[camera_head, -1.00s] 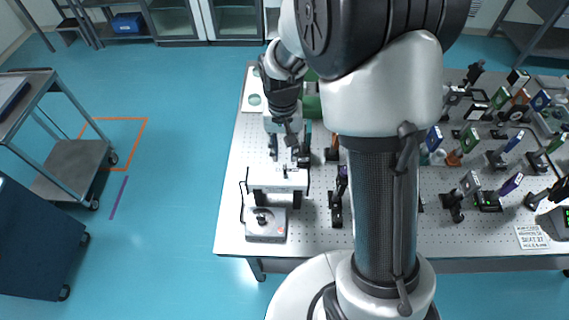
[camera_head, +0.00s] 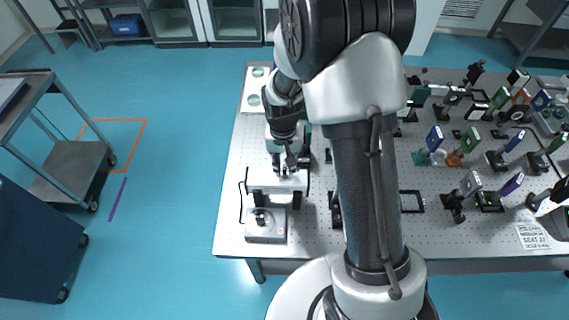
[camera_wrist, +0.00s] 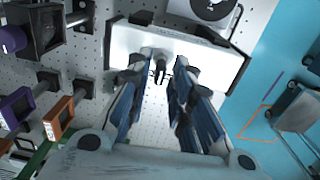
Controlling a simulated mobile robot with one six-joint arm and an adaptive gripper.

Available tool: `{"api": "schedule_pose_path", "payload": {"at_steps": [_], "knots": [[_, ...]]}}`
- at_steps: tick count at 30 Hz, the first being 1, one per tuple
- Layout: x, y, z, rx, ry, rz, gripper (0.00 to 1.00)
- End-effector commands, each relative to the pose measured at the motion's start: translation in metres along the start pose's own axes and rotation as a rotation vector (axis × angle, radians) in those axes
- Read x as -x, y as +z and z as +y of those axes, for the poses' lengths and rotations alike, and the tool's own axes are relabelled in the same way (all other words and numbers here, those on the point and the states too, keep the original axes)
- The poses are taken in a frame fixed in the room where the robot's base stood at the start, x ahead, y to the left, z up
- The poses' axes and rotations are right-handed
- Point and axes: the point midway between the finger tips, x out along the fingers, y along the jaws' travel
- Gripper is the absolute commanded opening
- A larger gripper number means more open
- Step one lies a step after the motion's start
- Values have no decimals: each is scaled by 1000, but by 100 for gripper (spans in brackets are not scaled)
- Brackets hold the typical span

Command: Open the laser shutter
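A white box-shaped housing (camera_head: 262,180), which I take to be the laser shutter, stands on dark feet near the left end of the optical table. In the wrist view its white face (camera_wrist: 215,62) fills the upper middle, with a small dark lever (camera_wrist: 160,70) on its near side. My gripper (camera_head: 284,168) is just behind and above the housing in the head view. In the wrist view my gripper (camera_wrist: 167,64) has its fingers apart, one on each side of the lever. I cannot tell whether either finger touches it.
A grey control box (camera_head: 266,236) with a dark knob stands in front of the housing, with a cable at its left. Optic mounts (camera_head: 470,185) crowd the table's right half. A white panel (camera_head: 257,75) lies at the back left.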

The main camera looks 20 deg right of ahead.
Motion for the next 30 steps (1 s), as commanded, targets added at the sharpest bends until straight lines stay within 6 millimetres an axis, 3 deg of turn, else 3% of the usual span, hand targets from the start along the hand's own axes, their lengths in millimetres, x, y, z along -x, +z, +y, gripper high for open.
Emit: {"api": "schedule_pose_path", "payload": {"at_steps": [8,20,30], "knots": [[0,0,0,0,0,0,0],[0,0,-1,2,15,1,0],[-3,0,-13,7,186,2,0]]}}
